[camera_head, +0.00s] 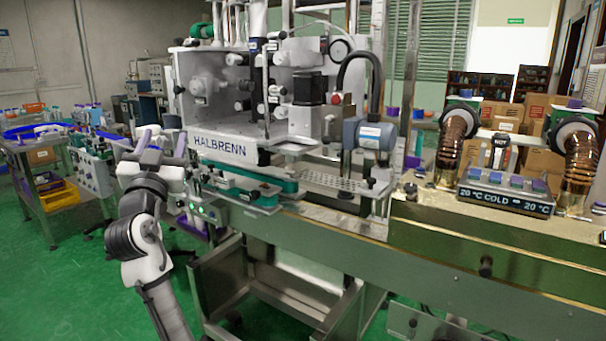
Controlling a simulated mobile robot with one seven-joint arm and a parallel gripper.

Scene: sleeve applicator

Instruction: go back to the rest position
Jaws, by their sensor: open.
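My gripper (160,138) is at the left of the head view, at the top end of my black and white arm. Its two grey fingers stand apart and point up, and nothing shows between them. It appears in front of the left end of the sleeve machine (218,143), which is marked HALBRENN. I cannot tell from this view how close the fingers are to the machine.
A steel conveyor bench (430,262) runs from the machine to the right. It carries a cold unit (505,198) with several small blocks and two amber ducts. A cart (50,205) stands at left. Green floor (75,290) is clear at lower left.

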